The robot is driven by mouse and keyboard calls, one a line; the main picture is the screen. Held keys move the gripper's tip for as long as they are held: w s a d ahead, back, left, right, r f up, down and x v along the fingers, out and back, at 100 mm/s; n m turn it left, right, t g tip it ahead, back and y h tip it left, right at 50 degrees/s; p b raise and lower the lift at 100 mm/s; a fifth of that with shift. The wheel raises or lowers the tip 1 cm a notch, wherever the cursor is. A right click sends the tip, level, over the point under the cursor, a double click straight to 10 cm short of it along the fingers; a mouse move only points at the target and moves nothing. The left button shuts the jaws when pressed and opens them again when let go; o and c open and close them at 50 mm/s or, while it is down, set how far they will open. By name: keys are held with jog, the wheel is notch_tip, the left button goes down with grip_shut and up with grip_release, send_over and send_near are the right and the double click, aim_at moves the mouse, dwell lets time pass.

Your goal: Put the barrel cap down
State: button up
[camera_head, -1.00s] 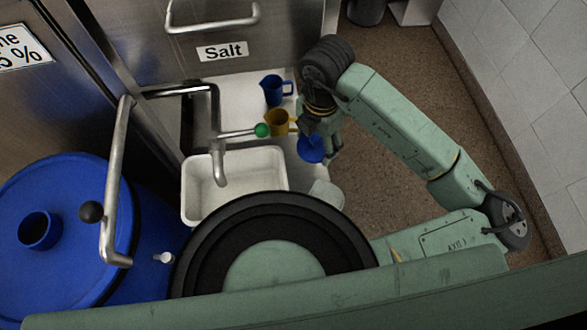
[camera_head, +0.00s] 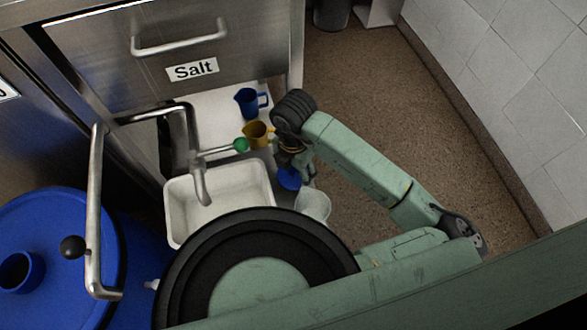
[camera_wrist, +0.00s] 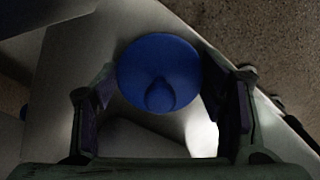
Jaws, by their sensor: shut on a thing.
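The barrel cap (camera_head: 289,179) is a blue round piece. In the wrist view the cap (camera_wrist: 158,52) shows as a blue disc with a rounded knob, between the two dark fingers. My gripper (camera_head: 294,166) is shut on it, at the right edge of the counter in the head view. The wrist view shows my gripper (camera_wrist: 162,88) with a finger on each side of the cap. The pale counter surface lies beneath it. I cannot tell whether the cap touches that surface.
A yellow jug (camera_head: 257,134) and a blue jug (camera_head: 246,103) stand behind the cap. A clear container (camera_head: 313,205) is just in front of it. A white sink (camera_head: 222,205) and tap (camera_head: 190,140) are left. A blue barrel (camera_head: 60,235) stands far left.

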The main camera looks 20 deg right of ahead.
jog(key=shift+f, duration=0.15)
jog(key=o, duration=1.1)
notch_tip(320, 180, up, 12)
jog(key=shift+r+p, duration=0.2)
jog(key=shift+p, duration=0.2)
